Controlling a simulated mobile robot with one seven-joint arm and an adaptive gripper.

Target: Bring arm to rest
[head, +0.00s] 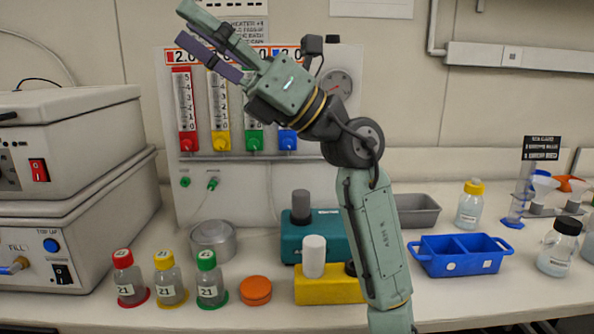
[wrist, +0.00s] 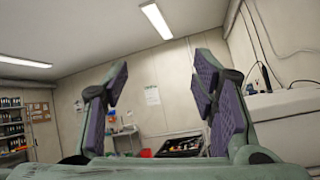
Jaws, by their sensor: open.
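My gripper (head: 208,47) is raised high above the bench in the head view, at the upper left end of my arm. It points up and to the left, in front of the wall and the flowmeter panel. In the wrist view my gripper (wrist: 160,90) has its two purple-padded fingers spread wide apart. Nothing is between them; the room's far wall and ceiling show through the gap. My arm rises from the bottom of the head view and bends left at the elbow.
The flowmeter panel (head: 232,175) stands behind my gripper. White stacked machines (head: 70,205) are at left. Red, yellow and green capped bottles (head: 168,280), a teal block (head: 305,237), a yellow block (head: 325,290) and a blue tray (head: 462,262) stand on the bench below my arm.

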